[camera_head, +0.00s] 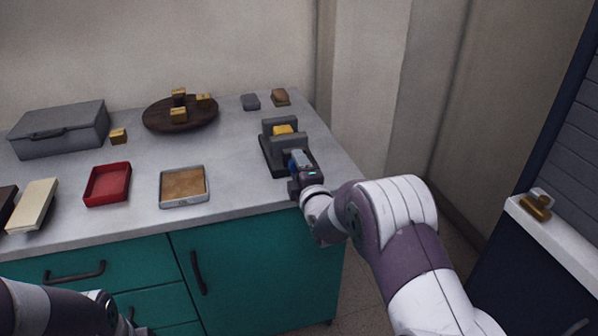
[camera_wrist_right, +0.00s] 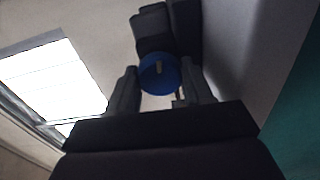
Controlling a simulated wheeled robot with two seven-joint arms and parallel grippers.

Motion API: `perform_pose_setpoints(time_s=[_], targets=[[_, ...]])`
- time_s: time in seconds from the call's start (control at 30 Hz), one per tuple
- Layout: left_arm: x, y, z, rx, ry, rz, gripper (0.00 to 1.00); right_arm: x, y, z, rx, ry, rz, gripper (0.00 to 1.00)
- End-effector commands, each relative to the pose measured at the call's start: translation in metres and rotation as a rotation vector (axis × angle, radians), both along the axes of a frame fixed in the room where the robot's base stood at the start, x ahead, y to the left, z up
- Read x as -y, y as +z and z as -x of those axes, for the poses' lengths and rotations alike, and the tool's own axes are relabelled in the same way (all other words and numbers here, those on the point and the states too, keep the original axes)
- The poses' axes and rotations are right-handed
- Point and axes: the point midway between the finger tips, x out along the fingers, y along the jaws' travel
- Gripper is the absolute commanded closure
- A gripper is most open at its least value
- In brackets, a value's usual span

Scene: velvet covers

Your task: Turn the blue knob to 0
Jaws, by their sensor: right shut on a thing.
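The blue knob (camera_wrist_right: 158,75) is round with a pale mark on its face. It sits on the dark device (camera_head: 266,157) at the right end of the counter, with a yellow part (camera_head: 283,130) on the device. My right gripper (camera_wrist_right: 165,92) has one finger on each side of the knob and is shut on it. In the head view my right gripper (camera_head: 298,168) covers most of the knob, and I cannot read any numbers. My left arm shows at the lower left, but its gripper is too cut off to judge.
A cork-lined tray (camera_head: 184,204), a red tray (camera_head: 107,186), a round wooden board (camera_head: 160,122) with yellow blocks and a grey case (camera_head: 62,130) stand on the counter (camera_head: 235,184). Two small blocks lie behind the device. The counter's right edge is close to my right arm.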

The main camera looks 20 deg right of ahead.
Motion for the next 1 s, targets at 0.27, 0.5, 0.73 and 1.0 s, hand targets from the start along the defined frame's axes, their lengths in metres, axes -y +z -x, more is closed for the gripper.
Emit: perform_pose_setpoints(time_s=[0.27, 0.5, 0.73, 1.0], targets=[[0.0000, -0.0075, 0.0000, 0.000, 0.000, 0.000, 1.00, -0.0001, -0.0025, 0.0004, 0.001, 0.000, 0.121, 0.80], [0.0000, -0.0089, 0.0000, 0.000, 0.000, 0.000, 1.00, -0.0001, -0.0019, 0.0004, 0.003, 0.000, 0.162, 0.80], [0.0000, -0.0089, 0.0001, 0.000, 0.000, 0.000, 1.00, -0.0001, -0.0018, 0.0004, 0.002, 0.001, 0.166, 0.80], [0.0000, -0.0089, 0.0000, 0.000, 0.000, 0.000, 1.00, -0.0001, -0.0018, 0.0004, 0.002, 0.001, 0.165, 0.24]])
